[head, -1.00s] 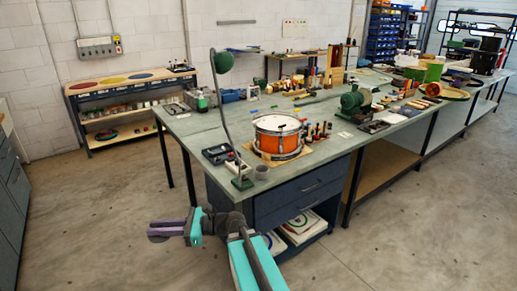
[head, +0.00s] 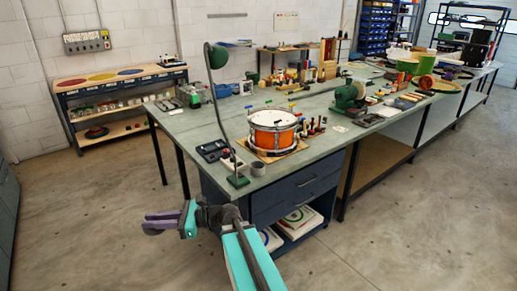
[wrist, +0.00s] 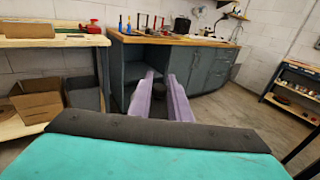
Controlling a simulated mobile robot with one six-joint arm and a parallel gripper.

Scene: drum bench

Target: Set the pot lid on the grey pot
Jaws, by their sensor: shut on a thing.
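My gripper (head: 150,221) has purple fingers and is at the lower left of the head view, in front of the bench and above the floor. It is shut on a dark round thing at its fingertips, which seems to be the pot lid (head: 152,232); the fingers hide much of it. In the wrist view a dark piece shows between the fingers (wrist: 161,82). A small grey pot (head: 258,169) stands near the bench's front left corner, right of the lamp base and in front of the drum. The gripper is well apart from it.
The green lamp (head: 217,57) on a tall bent stem stands at the bench corner, beside the pot. The orange drum (head: 272,138) is just behind it. A black tray (head: 212,150) lies to the left. Open floor (head: 100,200) surrounds my gripper.

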